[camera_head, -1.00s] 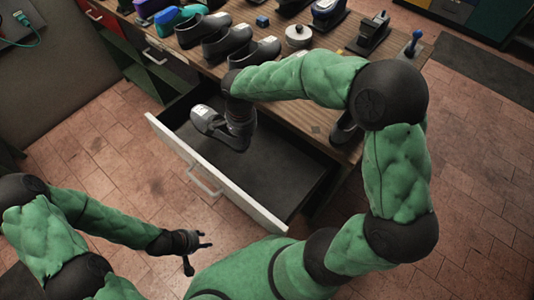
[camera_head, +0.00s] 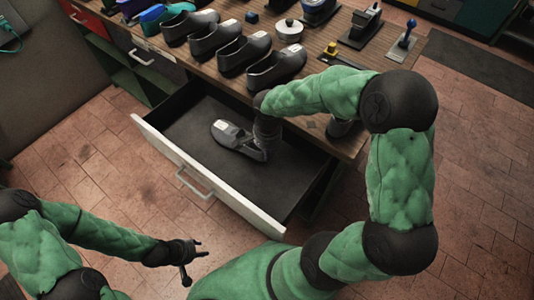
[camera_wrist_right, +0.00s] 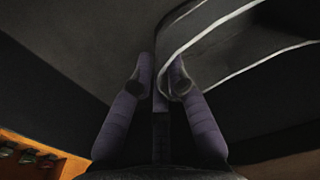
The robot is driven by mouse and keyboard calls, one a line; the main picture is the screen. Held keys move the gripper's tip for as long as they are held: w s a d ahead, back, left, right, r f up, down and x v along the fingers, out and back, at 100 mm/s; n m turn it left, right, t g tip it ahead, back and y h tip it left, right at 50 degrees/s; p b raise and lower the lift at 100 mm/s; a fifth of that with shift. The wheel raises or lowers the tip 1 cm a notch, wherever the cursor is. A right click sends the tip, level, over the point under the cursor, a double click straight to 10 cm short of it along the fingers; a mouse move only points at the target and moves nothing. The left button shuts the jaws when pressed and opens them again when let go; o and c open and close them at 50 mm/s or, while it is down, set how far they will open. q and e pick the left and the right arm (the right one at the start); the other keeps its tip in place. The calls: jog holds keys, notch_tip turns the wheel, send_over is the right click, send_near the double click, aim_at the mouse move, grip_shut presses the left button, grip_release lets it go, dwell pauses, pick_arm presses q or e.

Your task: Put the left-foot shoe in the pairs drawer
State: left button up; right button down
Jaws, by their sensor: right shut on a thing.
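A dark grey shoe (camera_head: 232,137) with a pale label inside it is within the open drawer (camera_head: 262,222), near its middle. My right gripper (camera_head: 262,152) reaches down into the drawer at the shoe's right end. In the right wrist view, its two fingers (camera_wrist_right: 162,80) are shut on the edge of the shoe (camera_wrist_right: 205,38), which has a pale line along it. I cannot tell whether the sole touches the drawer floor. My left gripper (camera_head: 197,261) is open and empty, outside the drawer at the lower left.
Several similar dark shoes (camera_head: 213,40) stand in a row on the wooden bench (camera_head: 330,82) above the drawer. A round pale tin (camera_head: 289,30) and tools stand further along it. Another dark shoe (camera_head: 340,128) is partly hidden by my right arm. The drawer floor around the held shoe is bare.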

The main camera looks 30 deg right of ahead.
jog(key=shift+f, duration=0.2)
jog(key=shift+f, duration=0.15)
jog(key=c, duration=1.2)
grip_release()
notch_tip(320, 180, up, 12)
jog(key=p, duration=0.4)
jog(key=shift+r, duration=0.2)
